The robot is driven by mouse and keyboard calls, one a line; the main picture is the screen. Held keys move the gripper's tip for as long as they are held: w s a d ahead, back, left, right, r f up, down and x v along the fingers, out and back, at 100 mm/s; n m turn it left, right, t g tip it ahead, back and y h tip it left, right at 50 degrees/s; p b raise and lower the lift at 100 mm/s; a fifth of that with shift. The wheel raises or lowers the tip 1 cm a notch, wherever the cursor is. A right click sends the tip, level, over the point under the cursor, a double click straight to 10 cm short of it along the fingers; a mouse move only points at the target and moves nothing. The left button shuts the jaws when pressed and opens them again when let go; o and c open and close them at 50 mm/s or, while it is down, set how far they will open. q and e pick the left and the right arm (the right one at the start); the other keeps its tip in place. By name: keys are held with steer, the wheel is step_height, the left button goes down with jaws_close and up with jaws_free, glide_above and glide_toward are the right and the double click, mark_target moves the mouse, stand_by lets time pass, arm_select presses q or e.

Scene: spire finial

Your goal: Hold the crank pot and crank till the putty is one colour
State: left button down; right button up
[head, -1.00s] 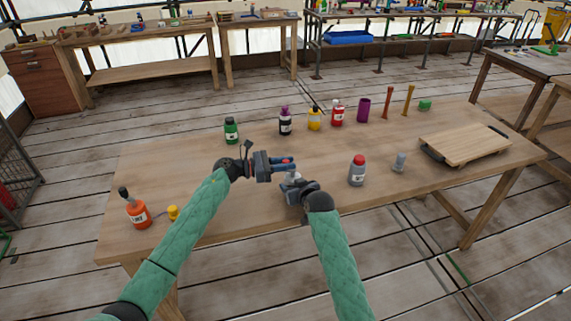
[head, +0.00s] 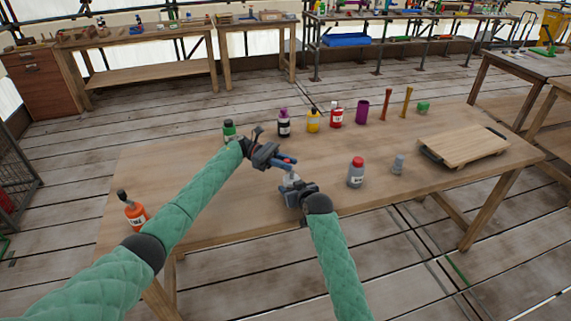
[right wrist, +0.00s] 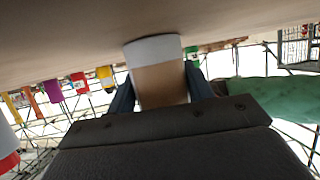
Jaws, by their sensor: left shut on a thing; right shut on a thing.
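The crank pot (head: 291,179) is a small pale pot at the near middle of the table. My right gripper (head: 293,188) is shut around its body; in the right wrist view the pot (right wrist: 160,75) shows white and tan between the fingers. My left gripper (head: 287,161) is just above the pot, shut on the crank, which its fingers mostly hide. The putty inside the pot cannot be seen, so its colour cannot be told.
A red-capped grey bottle (head: 356,172) and a small grey item (head: 398,164) stand right of the pot. Several bottles, including a yellow one (head: 313,121), stand behind. A wooden board (head: 465,147) lies at right; an orange bottle (head: 136,216) is at left.

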arm_select(q)
steer(key=shift+w+m+g+y, duration=0.1)
steer(key=shift+m+g+y, duration=0.4)
steer(key=shift+g, duration=0.3)
steer(key=c, duration=1.3)
jaws_free()
steer(key=shift+d, duration=0.1)
steer(key=shift+w, duration=0.1)
steer(key=shift+v, duration=6)
